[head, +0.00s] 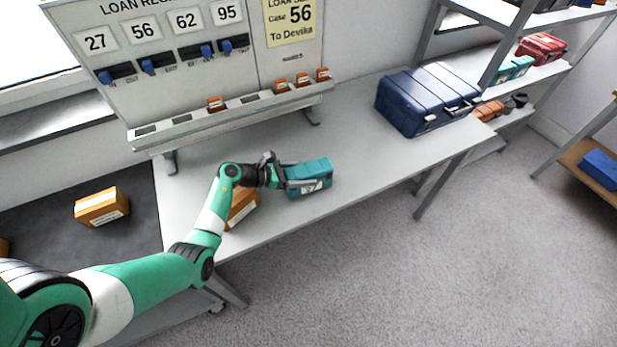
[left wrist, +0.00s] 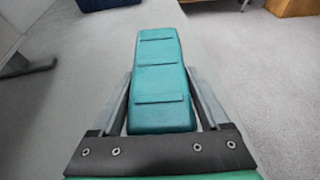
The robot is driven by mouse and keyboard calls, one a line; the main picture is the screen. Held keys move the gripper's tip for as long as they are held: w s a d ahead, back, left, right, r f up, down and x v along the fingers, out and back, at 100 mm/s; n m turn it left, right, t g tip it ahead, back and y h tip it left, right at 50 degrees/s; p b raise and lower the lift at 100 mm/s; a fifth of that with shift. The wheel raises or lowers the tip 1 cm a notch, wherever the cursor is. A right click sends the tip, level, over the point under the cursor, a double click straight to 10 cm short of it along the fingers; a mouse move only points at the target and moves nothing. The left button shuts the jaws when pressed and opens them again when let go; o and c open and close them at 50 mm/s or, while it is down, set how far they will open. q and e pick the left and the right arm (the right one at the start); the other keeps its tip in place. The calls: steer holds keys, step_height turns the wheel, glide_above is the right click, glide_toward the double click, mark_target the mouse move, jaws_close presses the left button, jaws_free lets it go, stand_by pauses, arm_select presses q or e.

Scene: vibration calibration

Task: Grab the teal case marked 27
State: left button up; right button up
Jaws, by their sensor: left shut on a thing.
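The teal case (head: 310,177) stands on the grey table (head: 360,135), with a white label on its front that appears to read 27. It also shows in the left wrist view (left wrist: 160,80), lying lengthwise between the fingers. My left gripper (head: 278,176) is shut on the near end of the case, one finger along each side; its fingers also show in the left wrist view (left wrist: 160,110). I cannot tell whether the case is lifted off the table. My right gripper is not in view.
An orange case (head: 241,207) sits beside my left arm, partly hidden by it. Another orange case (head: 102,207) is farther left. A large dark blue case (head: 428,98) stands at the table's right end. A board (head: 180,50) with numbers 27, 56, 62, 95 stands behind. Shelves hold more cases.

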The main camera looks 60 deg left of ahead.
arm_select(q)
steer(key=c, duration=0.5)
steer(key=shift+r, duration=0.1)
jaws_close()
steer(key=shift+r, duration=0.3)
steer(key=r+p, duration=0.3)
steer(key=r, duration=0.1)
steer(key=shift+s+d, duration=0.2)
steer(key=shift+d, duration=0.05)
steer(key=s+d+r+p, duration=0.6)
steer(key=s+d+r, duration=0.2)
steer(key=s+d, duration=0.1)
steer(key=shift+d+r, duration=0.15)
steer(key=shift+d, duration=0.25)
